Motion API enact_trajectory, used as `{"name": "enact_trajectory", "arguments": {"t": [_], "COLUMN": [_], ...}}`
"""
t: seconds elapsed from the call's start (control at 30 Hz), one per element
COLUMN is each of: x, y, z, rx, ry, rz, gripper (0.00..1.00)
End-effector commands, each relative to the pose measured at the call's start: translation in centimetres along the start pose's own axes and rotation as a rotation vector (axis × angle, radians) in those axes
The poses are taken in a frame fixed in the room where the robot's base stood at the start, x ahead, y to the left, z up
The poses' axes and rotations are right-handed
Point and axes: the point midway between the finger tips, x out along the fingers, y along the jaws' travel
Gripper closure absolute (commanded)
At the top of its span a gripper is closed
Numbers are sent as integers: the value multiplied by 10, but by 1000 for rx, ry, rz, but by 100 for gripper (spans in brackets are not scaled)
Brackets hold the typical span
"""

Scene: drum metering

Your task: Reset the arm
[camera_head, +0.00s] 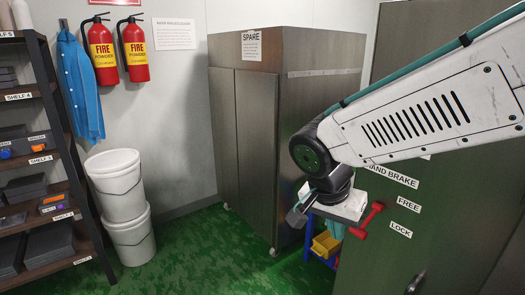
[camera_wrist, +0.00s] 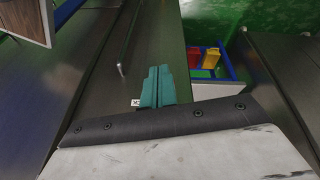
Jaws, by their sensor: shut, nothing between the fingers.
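My arm reaches in from the right in the head view, with its wrist bent down in front of the metal cabinets. My gripper (camera_wrist: 158,72) shows in the wrist view as two teal fingers side by side, shut with nothing between them. In the head view the fingers are mostly hidden behind the wrist. No object is held. The wrist is close to a red lever (camera_head: 368,219) beside the panel with hand brake, free and lock labels; I cannot tell whether they touch.
A steel cabinet marked SPARE (camera_head: 255,140) stands at centre. A blue rack with a yellow bin (camera_head: 326,244) is below the wrist; red (camera_wrist: 194,57) and yellow (camera_wrist: 211,58) bins show in the wrist view. Shelves (camera_head: 75,160) and white buckets (camera_head: 118,185) stand left. Green floor (camera_head: 195,260) is clear.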

Motion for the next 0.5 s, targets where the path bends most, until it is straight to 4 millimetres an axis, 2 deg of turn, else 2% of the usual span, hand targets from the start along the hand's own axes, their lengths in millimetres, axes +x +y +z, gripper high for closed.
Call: {"name": "enact_trajectory", "arguments": {"t": [0.17,0.3,0.4,0.5], "x": [-2,-10,-18,-25], "y": [37,82,119,146], "z": [19,28,38,46], "rx": [-388,-648,-796,-861], "ry": [-99,-180,-214,-215], "rz": [15,-44,-123,-198], "gripper": [100,100,100,100]}}
